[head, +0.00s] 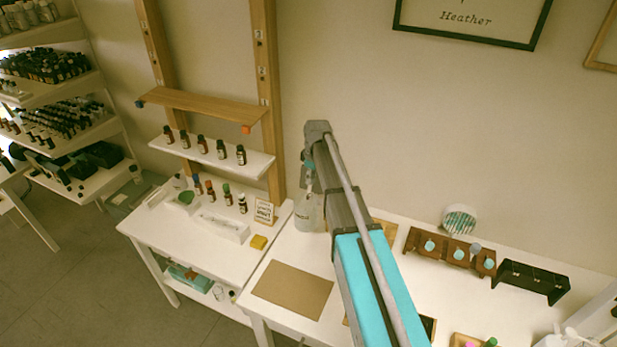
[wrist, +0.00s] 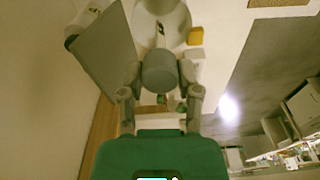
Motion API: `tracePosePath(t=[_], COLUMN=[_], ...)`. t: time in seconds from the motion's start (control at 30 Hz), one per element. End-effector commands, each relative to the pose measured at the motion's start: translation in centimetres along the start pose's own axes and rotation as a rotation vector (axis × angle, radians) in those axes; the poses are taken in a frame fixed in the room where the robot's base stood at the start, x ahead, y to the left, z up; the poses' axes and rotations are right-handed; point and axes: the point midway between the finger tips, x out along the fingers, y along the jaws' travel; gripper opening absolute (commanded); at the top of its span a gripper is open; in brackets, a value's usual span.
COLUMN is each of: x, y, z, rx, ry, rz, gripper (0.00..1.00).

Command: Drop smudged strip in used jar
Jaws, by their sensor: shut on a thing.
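The jar (head: 309,213), greyish with dark lettering too small to read, stands on the right-hand white table near the wall. My gripper (head: 309,178) points down close above it. In the wrist view my gripper (wrist: 160,68) is shut on a thin, pale strip (wrist: 160,37) with a dark mark. The strip lies in front of a round, pale shape that looks like the jar's mouth (wrist: 174,16). I cannot tell whether the strip's end is inside the jar or only above it.
A yellow block (head: 258,242) and a white tray (head: 222,229) are on the left table. A small sign (head: 263,211) stands left of the jar. A brown mat (head: 292,290) lies in front. A wooden rack (head: 443,250) and a black rack (head: 530,280) stand to the right.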

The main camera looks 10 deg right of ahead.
Motion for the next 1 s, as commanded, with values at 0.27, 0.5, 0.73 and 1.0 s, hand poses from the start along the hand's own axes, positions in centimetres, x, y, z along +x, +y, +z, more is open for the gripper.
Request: tracePosePath(t=[0.27,0.5,0.73,1.0], x=[2.4,4.0,5.5,6.6], y=[0.1,0.1,0.1,0.2], z=[0.3,0.5,0.7,0.8], rx=[0.001,0.001,0.002,0.002], ry=[0.000,0.000,0.000,0.000], rz=[0.000,0.000,0.000,0.000], gripper=[0.13,0.13,0.13,0.13])
